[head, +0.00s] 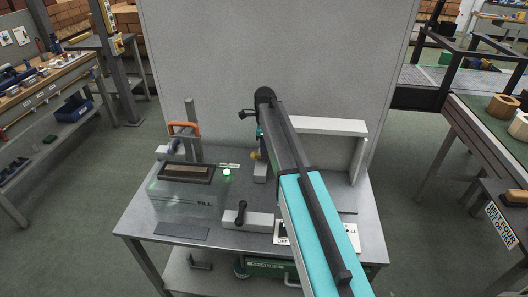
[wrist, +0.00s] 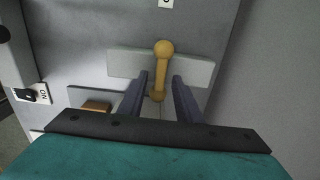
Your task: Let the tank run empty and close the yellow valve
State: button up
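The yellow valve (wrist: 162,65) shows in the wrist view as a bar with a round knob at its far end, in front of a pale grey plate (wrist: 195,70). In the head view only a small yellow bit (head: 254,155) shows beside my arm. My gripper (wrist: 160,76) is open, with one dark finger on each side of the bar's lower part; there are gaps to both fingers. In the head view my arm hides the gripper. A clear, box-like tank (head: 178,203) stands at the table's left; I cannot tell its water level.
A metal table (head: 200,257) carries everything. A black lever (head: 241,213) stands on a pale block at the front. A green light (head: 227,172) glows beside the tank. An orange handle (head: 184,127) stands behind it. A tall grey panel (head: 200,60) closes off the back.

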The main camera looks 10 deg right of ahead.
notch_tip(320, 180, up, 14)
jog(key=b, duration=0.3)
jog(key=shift+f, duration=0.15)
dwell(0.4)
jog(key=shift+s, duration=0.15)
